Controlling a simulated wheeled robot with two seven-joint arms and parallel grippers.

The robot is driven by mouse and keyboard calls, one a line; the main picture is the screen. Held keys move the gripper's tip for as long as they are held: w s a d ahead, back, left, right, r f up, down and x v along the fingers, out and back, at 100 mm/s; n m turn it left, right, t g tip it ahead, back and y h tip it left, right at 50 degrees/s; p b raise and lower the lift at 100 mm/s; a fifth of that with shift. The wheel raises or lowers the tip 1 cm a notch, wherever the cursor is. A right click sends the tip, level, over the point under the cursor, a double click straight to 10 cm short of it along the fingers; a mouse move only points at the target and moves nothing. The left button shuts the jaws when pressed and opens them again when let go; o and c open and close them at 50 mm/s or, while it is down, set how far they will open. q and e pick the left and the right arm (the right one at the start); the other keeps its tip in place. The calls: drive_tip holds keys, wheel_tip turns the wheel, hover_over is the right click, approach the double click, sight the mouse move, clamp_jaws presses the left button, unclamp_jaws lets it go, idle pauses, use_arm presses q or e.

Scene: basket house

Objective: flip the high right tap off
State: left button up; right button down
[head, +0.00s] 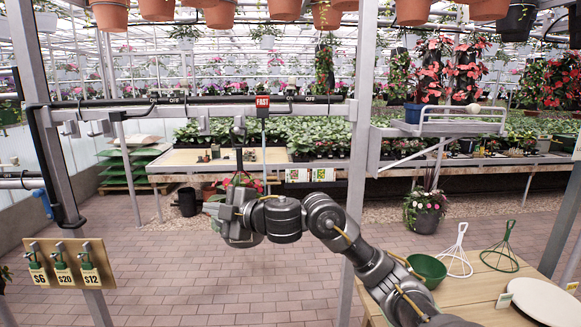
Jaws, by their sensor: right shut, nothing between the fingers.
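A dark high pipe (200,101) runs across the frame, with ON and OFF marks at a left and a right place. A red FAST tag (262,101) hangs at its right part, near the right ON/OFF marks, with a pale strip below. A dark fitting (238,131) stands just left of the tag; I cannot tell the tap's lever position. My right gripper (230,207) is shut and empty, below the pipe and the dark fitting, seemingly apart from them. Its fingertips are hard to make out. My left gripper is not in view.
Metal posts (358,150) frame the pipe. A board with price tags (68,264) is at lower left. A wooden table (470,292) at lower right holds a green bowl (428,269) and wire stands (499,256). Terracotta pots (284,8) hang above. Brick floor is clear at centre left.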

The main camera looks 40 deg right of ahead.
drive_tip(key=s+d+r+n+t, duration=0.1)
drive_tip(key=s+d+r+n, duration=0.2)
drive_tip(key=r, duration=0.7)
drive_tip(key=s+d+r, duration=0.4)
drive_tip(key=d+r, duration=0.1)
drive_tip(key=r, duration=0.5)
drive_tip(key=s+d+r+t+h+p, duration=0.1)
drive_tip(key=s+d+r+h, duration=0.1)
drive_tip(key=s+d+r, duration=0.5)
drive_tip(key=shift+s+d+r+m+h, duration=0.35)
drive_tip(key=shift+s+r, duration=0.35)
drive_tip(key=shift+s, duration=0.4)
drive_tip(key=shift+w, duration=0.1)
